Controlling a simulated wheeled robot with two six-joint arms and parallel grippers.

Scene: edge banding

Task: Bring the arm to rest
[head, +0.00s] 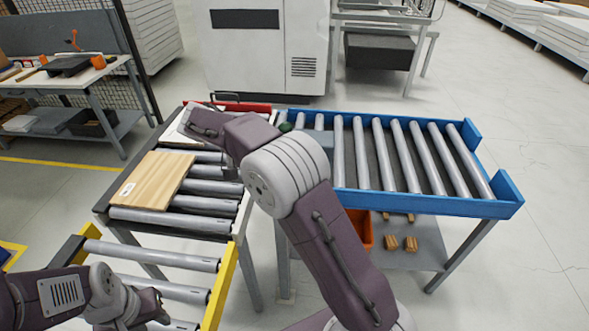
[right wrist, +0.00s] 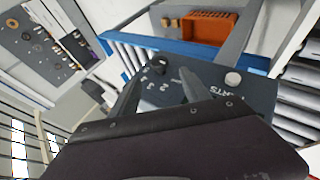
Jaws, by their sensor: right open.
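My right arm (head: 325,240) rises from the bottom of the head view and bends left over the roller tables; its fingertips cannot be made out there. In the right wrist view my right gripper (right wrist: 161,77) has its two fingers apart with nothing held between them.
A wooden panel (head: 152,180) lies on the left roller table. A blue-framed roller conveyor (head: 485,207) stands right, with an orange bin (head: 360,228) and small wood blocks (head: 410,243) below. A yellow-framed roller section (head: 222,285) is in front. A white machine (head: 262,60) stands behind.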

